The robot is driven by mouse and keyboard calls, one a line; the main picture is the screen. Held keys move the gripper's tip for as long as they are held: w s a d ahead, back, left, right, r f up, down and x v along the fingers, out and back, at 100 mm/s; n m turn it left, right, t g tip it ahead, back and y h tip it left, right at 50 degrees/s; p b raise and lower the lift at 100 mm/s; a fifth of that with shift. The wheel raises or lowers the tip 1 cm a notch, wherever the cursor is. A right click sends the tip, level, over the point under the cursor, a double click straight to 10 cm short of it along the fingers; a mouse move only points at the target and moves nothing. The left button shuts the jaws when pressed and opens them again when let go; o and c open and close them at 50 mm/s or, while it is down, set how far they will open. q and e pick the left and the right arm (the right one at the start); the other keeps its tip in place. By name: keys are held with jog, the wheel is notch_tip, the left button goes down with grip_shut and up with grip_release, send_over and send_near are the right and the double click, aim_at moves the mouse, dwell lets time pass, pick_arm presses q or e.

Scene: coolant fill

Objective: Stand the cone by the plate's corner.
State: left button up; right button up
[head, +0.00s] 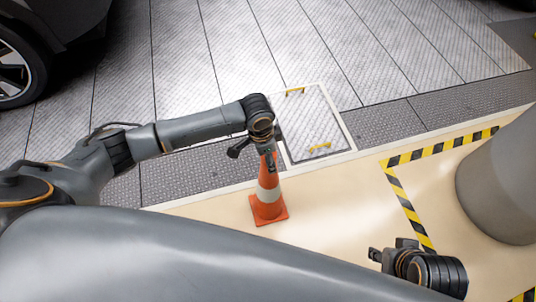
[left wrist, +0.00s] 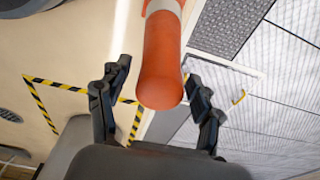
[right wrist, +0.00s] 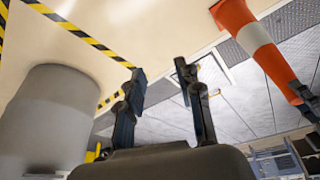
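The orange cone (head: 268,200) with white bands stands upright on the tan floor, near the plate's near-left corner in the head view. The plate (head: 313,122) is a pale framed panel with two yellow handles. My left gripper (head: 256,153) is at the cone's top. In the left wrist view, the cone's orange tip (left wrist: 162,70) lies between its spread fingers (left wrist: 155,95), with gaps on both sides. My right gripper (head: 388,250) is open and empty, away from the cone. The right wrist view shows its spread fingers (right wrist: 160,80) and the cone (right wrist: 255,42) at upper right.
A grey round column (head: 503,185) stands at the right inside a yellow-black floor marking (head: 405,195). A dark vehicle (head: 35,45) with a wheel is at top left. Metal floor panels (head: 230,50) spread beyond the plate. Tan floor around the cone is clear.

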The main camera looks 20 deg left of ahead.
pick_arm(q)
jog(key=shift+r, duration=0.1)
jog(key=shift+r, duration=0.35)
jog(key=r+p, duration=0.1)
jog(key=r, duration=0.2)
jog(key=r+p, duration=0.1)
jog(key=r, duration=0.3)
jog(key=a+r+p, duration=0.1)
jog(key=r, duration=0.2)
jog(key=shift+s+r, duration=0.15)
jog(key=shift+s, duration=0.2)
jog(key=shift+a+r+p, duration=0.1)
jog(key=shift+r+p, duration=0.2)
jog(key=shift+r, duration=0.15)
pick_arm(e)
jog(key=s+x, duration=0.2)
jog(key=x, duration=1)
jog(key=shift+s+f+g, duration=0.2)
jog(key=shift+f+g, duration=0.2)
jog(key=shift+f, duration=0.25)
jog(key=shift+a, duration=0.1)
